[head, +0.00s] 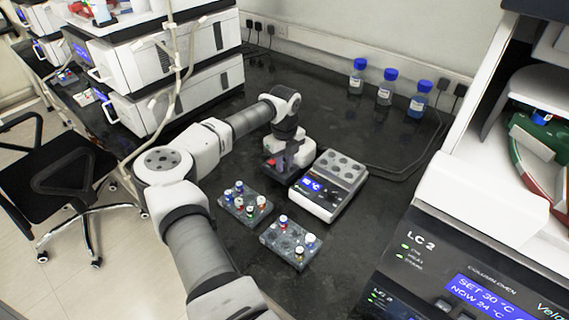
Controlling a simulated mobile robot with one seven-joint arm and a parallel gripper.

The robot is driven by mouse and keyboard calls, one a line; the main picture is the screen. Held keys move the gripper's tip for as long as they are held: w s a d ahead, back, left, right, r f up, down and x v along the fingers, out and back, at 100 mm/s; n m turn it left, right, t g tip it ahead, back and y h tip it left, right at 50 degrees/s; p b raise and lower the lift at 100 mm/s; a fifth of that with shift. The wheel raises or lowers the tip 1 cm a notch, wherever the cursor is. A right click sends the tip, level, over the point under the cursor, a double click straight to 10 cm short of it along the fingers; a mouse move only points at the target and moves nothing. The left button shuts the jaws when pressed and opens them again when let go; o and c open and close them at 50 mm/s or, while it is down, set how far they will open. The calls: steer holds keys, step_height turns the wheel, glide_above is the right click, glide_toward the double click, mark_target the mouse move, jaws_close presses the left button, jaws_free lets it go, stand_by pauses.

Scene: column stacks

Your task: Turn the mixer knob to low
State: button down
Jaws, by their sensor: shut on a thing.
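The mixer (346,170) is a white box with round wells on its grey top and a lit blue display on its sloping front, standing on the black bench. My gripper (279,174) points down at the left front corner of the mixer, close beside the display. It is shut at the mixer's front, apparently on the knob. The knob is hidden behind my gripper, so its setting cannot be read. A small red patch shows at the gripper.
Two grey racks with capped vials, a left one (237,214) and a right one (275,235), stand in front of the mixer. Blue-capped bottles (385,87) stand at the back wall. A cable runs behind the mixer. The column oven (460,262) fills the right front; stacked white instruments (170,70) stand left.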

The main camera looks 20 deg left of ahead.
steer(key=n+b, duration=0.1)
steer(key=n, duration=0.4)
steer(key=shift+r, duration=0.1)
steer(key=shift+n, duration=0.4)
steer(key=c, duration=1.2)
jaws_free()
steer(key=shift+b, duration=0.3)
steer(key=shift+c, duration=0.2)
step_height(320, 180, up, 14)
steer(key=b, duration=0.2)
steer(key=shift+b, duration=0.4)
